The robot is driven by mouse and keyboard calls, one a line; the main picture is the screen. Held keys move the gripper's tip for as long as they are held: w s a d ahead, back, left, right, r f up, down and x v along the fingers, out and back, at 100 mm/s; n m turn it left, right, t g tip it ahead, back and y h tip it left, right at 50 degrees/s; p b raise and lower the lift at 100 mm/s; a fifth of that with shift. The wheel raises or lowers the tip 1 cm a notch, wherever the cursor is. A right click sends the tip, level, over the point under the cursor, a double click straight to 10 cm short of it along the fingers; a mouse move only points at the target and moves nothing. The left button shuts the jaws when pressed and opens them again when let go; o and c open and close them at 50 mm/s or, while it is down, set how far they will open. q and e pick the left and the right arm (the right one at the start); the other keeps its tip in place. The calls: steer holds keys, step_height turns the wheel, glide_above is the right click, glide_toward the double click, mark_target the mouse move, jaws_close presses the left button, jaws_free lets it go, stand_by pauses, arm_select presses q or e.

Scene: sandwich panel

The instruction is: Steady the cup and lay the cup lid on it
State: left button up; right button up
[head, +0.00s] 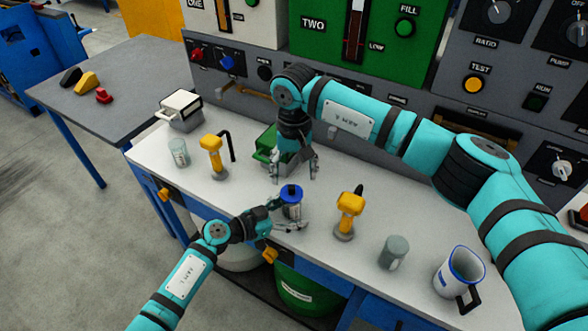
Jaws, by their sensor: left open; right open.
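The cup (292,211) stands upright on the white worktop near its front edge, with a clear-grey body. The blue cup lid (291,193) sits on top of it and looks about level; whether it is fully seated is too small to tell. My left gripper (288,214) is open, with its fingers around the cup at its sides; contact cannot be told. My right gripper (296,175) is open and empty, pointing down behind and just above the lid, apart from it.
A green bin (266,144) stands behind my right gripper. Yellow-headed tools (213,150) (349,207) stand left and right of the cup. A grey tumbler (393,252) and a white pitcher (452,276) are at right, a glass (179,152) at left. The control panel closes the back.

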arm_select(q)
steer(key=v, duration=1.2)
steer(key=shift+s+a, duration=0.1)
